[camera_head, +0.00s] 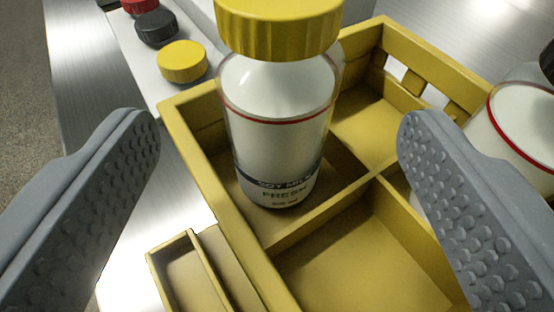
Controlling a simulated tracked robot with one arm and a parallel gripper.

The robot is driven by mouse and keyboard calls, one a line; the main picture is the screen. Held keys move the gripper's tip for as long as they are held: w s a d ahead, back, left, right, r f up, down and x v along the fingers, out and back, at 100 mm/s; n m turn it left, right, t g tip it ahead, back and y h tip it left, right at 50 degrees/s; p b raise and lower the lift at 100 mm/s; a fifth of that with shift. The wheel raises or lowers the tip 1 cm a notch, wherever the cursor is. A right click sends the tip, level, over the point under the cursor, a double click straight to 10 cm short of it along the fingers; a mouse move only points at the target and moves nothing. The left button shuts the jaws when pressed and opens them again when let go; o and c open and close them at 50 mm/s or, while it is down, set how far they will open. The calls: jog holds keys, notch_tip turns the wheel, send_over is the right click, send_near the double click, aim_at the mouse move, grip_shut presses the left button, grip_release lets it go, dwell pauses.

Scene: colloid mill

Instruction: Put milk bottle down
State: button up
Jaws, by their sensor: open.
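The milk bottle (282,125) has a yellow cap, a red line and a label reading "SOY MILK FRESH". It stands upright in a compartment on the left side of the yellow divided crate (224,197). My gripper (278,135) is open, with one grey studded finger on each side of the bottle. Both fingers are clear of the bottle, with wide gaps. The bottle's cap runs out of the top of the view.
Another white bottle (518,125) with a red line is at the right, partly behind my right finger. Yellow, black and red caps lie on a white surface at the upper left, the yellow cap (183,61) nearest. The near crate compartment (365,262) is empty.

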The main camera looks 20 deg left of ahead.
jog(key=shift+v, duration=1.1)
jog(key=shift+s+d+r, duration=0.15)
jog(key=shift+s, duration=0.4)
jog(key=d+r+m+t+h, duration=0.15)
jog(key=d+r, duration=0.35)
jog(key=r, duration=0.6)
jog(key=d+r+m+h, duration=0.15)
jog(key=d+r, duration=0.25)
jog(key=r, duration=0.8)
jog(key=s+d+r, duration=0.4)
jog(key=s+r, duration=0.2)
jog(key=r, duration=0.2)
jog(key=s+d+r+h, duration=0.1)
jog(key=s+d+r, duration=0.4)
jog(key=r, duration=0.4)
jog(key=shift+s+m+h, duration=0.3)
jog(key=shift+s+m, duration=0.1)
